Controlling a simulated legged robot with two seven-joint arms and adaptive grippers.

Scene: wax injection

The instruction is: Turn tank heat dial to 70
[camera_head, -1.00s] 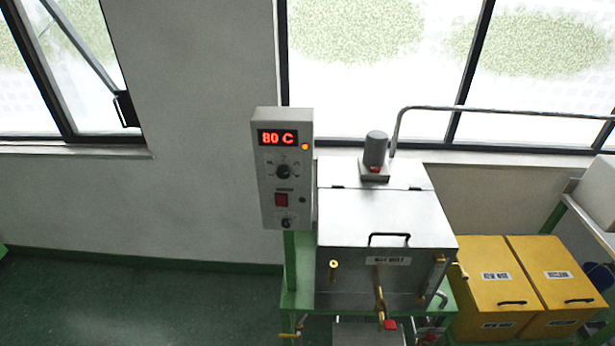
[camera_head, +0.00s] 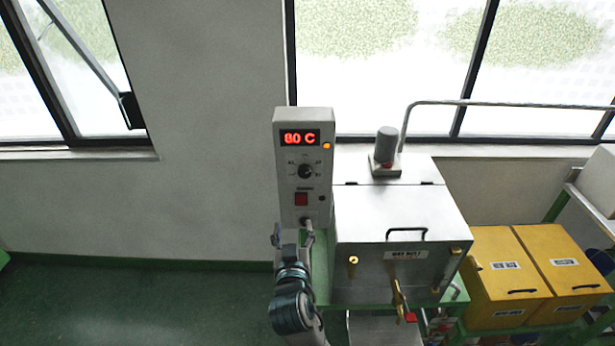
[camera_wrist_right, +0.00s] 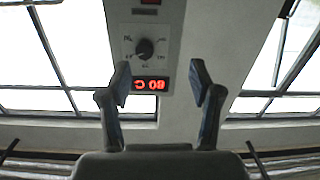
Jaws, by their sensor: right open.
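The black heat dial (camera_head: 305,171) is a round knob on the grey control box (camera_head: 284,200), below the red display (camera_head: 300,138). The display shows two digits and C; I cannot tell whether the first digit is 8 or 6. My right gripper (camera_head: 292,236) is open and empty, in front of the box's lower end and below the dial in the picture. In the right wrist view the dial (camera_wrist_right: 145,47) and display (camera_wrist_right: 150,84) appear upside down, beyond the open fingers (camera_wrist_right: 160,80). The fingers are apart from the dial. My left gripper is not in view.
A red switch (camera_head: 301,199) and a small knob sit below the dial. The metal wax tank (camera_head: 400,213) with a lid handle stands right of the box. Yellow bins (camera_head: 500,260) are further right.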

